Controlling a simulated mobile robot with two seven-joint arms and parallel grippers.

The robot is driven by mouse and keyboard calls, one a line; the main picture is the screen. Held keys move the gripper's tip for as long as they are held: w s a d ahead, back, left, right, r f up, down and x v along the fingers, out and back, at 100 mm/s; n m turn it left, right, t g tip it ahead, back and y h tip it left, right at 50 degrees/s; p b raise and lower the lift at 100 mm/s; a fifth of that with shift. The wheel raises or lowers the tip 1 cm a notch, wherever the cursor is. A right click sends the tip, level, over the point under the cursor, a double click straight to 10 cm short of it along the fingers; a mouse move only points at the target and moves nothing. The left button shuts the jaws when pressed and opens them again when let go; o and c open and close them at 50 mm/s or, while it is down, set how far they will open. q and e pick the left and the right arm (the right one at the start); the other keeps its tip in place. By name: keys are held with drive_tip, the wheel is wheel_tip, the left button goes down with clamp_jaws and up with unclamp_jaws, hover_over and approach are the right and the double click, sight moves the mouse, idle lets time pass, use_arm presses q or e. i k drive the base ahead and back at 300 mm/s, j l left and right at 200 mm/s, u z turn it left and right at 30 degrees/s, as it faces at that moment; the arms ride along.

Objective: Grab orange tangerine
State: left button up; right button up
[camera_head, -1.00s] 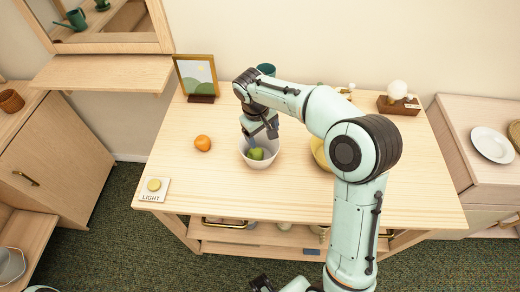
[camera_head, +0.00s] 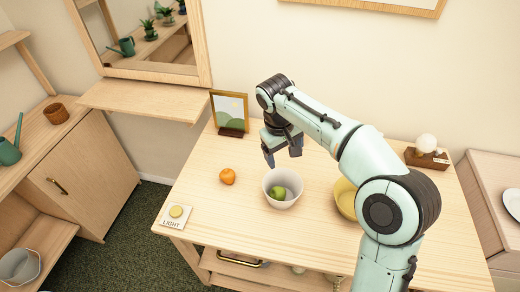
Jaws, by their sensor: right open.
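The orange tangerine (camera_head: 227,176) lies on the wooden table (camera_head: 330,240), left of a white bowl (camera_head: 270,191). My left gripper is not in view.
A yellow bowl (camera_head: 344,199) stands partly behind my right arm. The tabletop around the tangerine is clear.

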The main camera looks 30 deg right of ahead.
sight(228, 176)
drive_tip(key=k, duration=1)
